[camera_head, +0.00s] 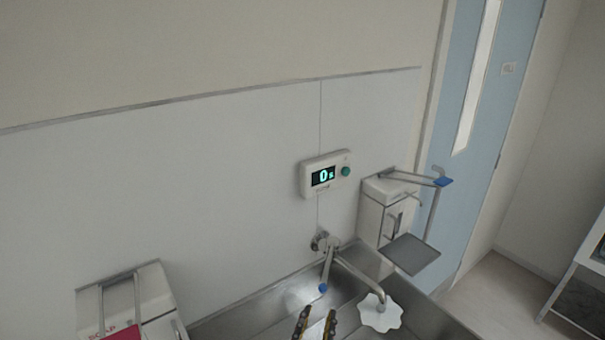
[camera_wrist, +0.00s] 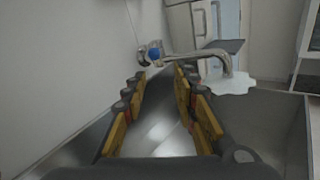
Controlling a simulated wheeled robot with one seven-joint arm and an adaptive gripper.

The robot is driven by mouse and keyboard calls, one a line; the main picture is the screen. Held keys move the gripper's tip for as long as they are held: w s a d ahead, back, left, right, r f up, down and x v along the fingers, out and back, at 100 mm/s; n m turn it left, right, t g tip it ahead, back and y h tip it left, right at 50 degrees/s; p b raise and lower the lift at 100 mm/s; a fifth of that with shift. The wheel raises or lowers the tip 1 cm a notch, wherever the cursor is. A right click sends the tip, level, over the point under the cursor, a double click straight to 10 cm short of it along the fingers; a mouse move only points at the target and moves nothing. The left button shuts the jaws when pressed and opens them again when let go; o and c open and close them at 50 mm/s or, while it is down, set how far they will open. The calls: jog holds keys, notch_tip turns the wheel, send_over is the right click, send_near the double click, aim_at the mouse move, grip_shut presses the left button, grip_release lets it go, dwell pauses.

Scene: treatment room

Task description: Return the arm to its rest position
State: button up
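My gripper (camera_head: 315,326) shows at the bottom edge of the head view, over the metal sink. In the wrist view its two fingers (camera_wrist: 160,85) stand apart with nothing between them. The gripper is open and empty. The rest of my arm is out of view. The fingers point toward the wall tap (camera_head: 327,262), which has a blue-tipped lever and a curved spout. The tap also shows ahead of the fingertips in the wrist view (camera_wrist: 185,60). I cannot tell how far apart the fingertips and the tap are.
White water or foam (camera_head: 380,312) shows under the spout in the metal sink (camera_head: 270,312). A wall timer (camera_head: 325,175) displays 0 s. A dispenser with a lever and grey tray (camera_head: 411,254) is right of the tap; a soap dispenser (camera_head: 150,300) is at lower left.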

jog(key=s+d+f+m+g, duration=1)
jog(key=s+m+g, duration=0.3)
jog(key=m, duration=0.3)
notch_tip(320, 180, up, 5)
jog(key=s+a+m+y+b, duration=0.1)
jog(key=a+m+y+b, duration=0.1)
jog(key=m+y, duration=0.5)
jog(key=w+d+r+m+t+h, duration=0.1)
jog(key=d+r+m+h, duration=0.1)
jog(key=d+r+m, duration=0.5)
jog(key=shift+w+d+r+m+t, duration=0.2)
jog(key=shift+w+m+t, duration=0.1)
jog(key=shift+t, duration=0.1)
dwell(4.3)
